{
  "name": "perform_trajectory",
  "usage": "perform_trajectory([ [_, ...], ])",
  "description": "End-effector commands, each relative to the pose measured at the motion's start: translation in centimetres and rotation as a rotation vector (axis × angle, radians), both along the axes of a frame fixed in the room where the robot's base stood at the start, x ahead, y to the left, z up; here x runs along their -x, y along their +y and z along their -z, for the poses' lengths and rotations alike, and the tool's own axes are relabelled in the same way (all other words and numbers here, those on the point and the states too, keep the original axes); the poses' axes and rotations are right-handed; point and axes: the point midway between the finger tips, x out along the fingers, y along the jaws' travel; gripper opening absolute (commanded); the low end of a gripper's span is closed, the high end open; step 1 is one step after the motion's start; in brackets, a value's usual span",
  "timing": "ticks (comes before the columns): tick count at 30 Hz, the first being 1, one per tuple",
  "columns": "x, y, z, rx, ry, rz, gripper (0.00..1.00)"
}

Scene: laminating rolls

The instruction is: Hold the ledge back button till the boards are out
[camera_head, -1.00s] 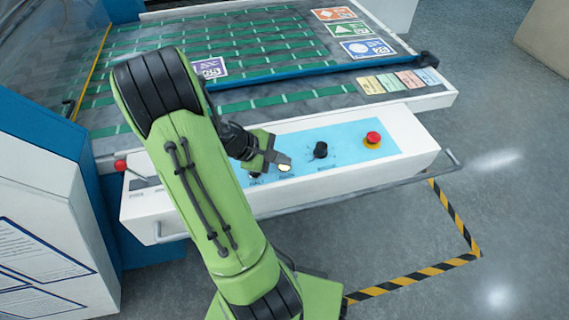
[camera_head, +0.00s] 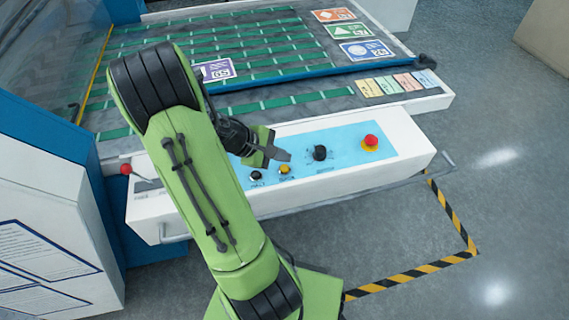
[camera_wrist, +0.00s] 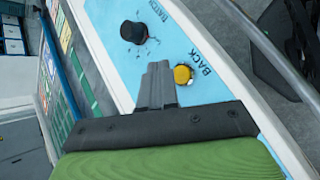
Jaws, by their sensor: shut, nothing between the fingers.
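The ledge back button is the small yellow button (camera_head: 284,169) on the light blue control panel (camera_head: 350,165). It also shows in the wrist view (camera_wrist: 182,75), beside the printed word BACK. My gripper (camera_head: 285,156) is shut and empty, with its tips just beyond the yellow button in the head view. In the wrist view my fingertips (camera_wrist: 157,68) lie just left of the button and do not cover it. Boards with purple (camera_head: 216,70), orange (camera_head: 334,15), green (camera_head: 352,30) and blue (camera_head: 366,49) faces lie on the green-striped bed (camera_head: 270,60).
A black button (camera_head: 255,175) is left of the yellow one. A black knob (camera_head: 320,152) and a red stop button (camera_head: 371,141) are to its right. A red-tipped lever (camera_head: 126,169) is at the panel's left end. A rail (camera_head: 330,200) runs along the front.

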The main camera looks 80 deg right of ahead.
Motion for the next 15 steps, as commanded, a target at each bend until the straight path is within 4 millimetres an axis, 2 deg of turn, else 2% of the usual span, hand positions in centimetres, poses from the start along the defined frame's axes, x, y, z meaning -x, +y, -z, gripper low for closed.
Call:
perform_trajectory([
  [1, 0.0, 0.0, -1.2, 0.0, 0.0, 0.0, 0.0],
  [9, 0.0, 0.0, -3.8, 0.001, 0.0, -0.001, 0.0],
  [15, 0.0, 0.0, -3.7, 0.0, 0.0, 0.0, 0.0],
])
